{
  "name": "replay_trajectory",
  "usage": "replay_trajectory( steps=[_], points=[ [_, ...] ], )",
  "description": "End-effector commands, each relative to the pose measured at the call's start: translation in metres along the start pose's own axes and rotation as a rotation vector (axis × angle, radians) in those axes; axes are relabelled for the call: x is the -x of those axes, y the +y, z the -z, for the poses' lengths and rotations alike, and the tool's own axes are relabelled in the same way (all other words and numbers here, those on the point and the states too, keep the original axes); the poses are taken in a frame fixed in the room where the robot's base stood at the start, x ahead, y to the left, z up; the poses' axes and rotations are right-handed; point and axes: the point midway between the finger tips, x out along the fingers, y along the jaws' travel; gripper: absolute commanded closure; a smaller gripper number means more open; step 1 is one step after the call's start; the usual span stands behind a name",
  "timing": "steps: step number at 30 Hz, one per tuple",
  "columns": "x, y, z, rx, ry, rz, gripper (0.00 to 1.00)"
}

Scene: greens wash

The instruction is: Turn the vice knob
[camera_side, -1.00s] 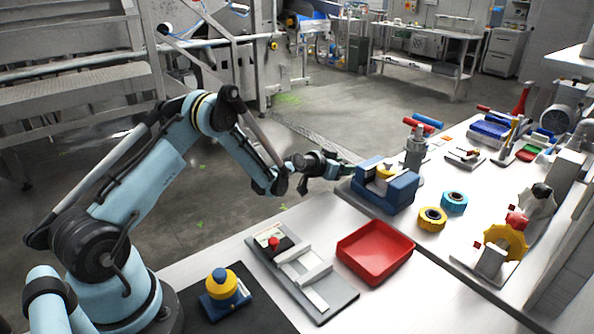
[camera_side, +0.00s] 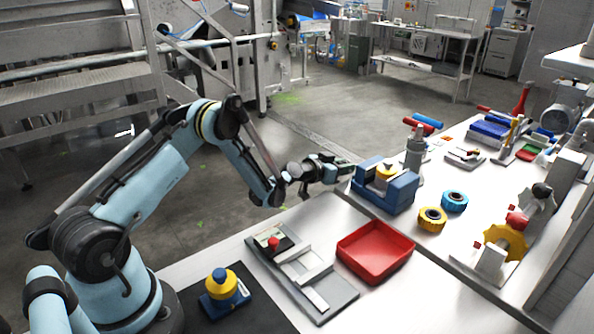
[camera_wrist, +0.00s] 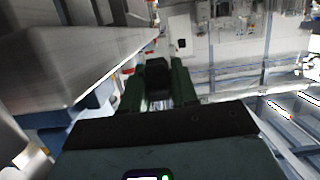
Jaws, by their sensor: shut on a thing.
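The blue vice (camera_side: 392,192) stands on the left edge of the far bench in the side view, with a yellow round part between its jaws. My gripper (camera_side: 346,169) is at the vice's left end, level with it. In the wrist view, the two dark green fingers of my gripper (camera_wrist: 157,88) are closed on a black block-like part, which I take to be the vice knob (camera_wrist: 157,74). In the side view the knob is hidden by the fingers or too small to make out.
A red tray (camera_side: 372,268) and a grey plate fixture (camera_side: 335,297) lie on the near table.

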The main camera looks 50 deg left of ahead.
Motion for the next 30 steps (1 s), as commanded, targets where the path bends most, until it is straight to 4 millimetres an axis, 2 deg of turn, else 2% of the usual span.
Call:
replay_trajectory(
  steps=[6,7,11,22,30],
  points=[
    [0.0,0.001,0.0,0.0,0.0,-0.001,1.0],
    [0.0,0.001,0.0,0.0,0.0,-0.001,0.7],
    [0.0,0.001,0.0,0.0,0.0,-0.001,0.51],
    [0.006,0.0,0.0,0.001,-0.001,0.0,0.51],
    [0.048,0.0,0.0,0.002,0.0,0.001,0.51]
  ],
)
